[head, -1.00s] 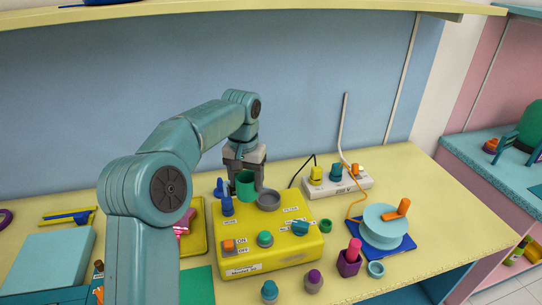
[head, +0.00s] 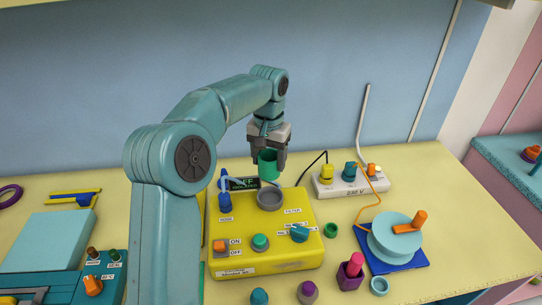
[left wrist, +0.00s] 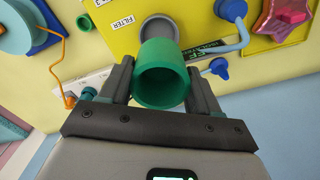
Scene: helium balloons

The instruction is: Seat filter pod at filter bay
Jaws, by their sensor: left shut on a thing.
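My left gripper (head: 268,160) is shut on the green cup-shaped filter pod (head: 267,165). The pod is upright in the head view, above and slightly behind the grey ring of the filter bay (head: 270,198) on the yellow machine (head: 245,262). A gap shows between pod and ring. In the left wrist view, the pod (left wrist: 162,82) sits between the two fingers, with the grey filter bay (left wrist: 159,28) partly hidden beyond it, next to a FILTER label. My right gripper is not in view.
The machine carries a blue hose fitting (head: 225,200), orange switch (head: 220,246), green button (head: 260,242) and teal knob (head: 300,233). A power strip (head: 350,184) stands behind right. A spool (head: 394,238) with orange cord lies right. Small coloured pegs line the front.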

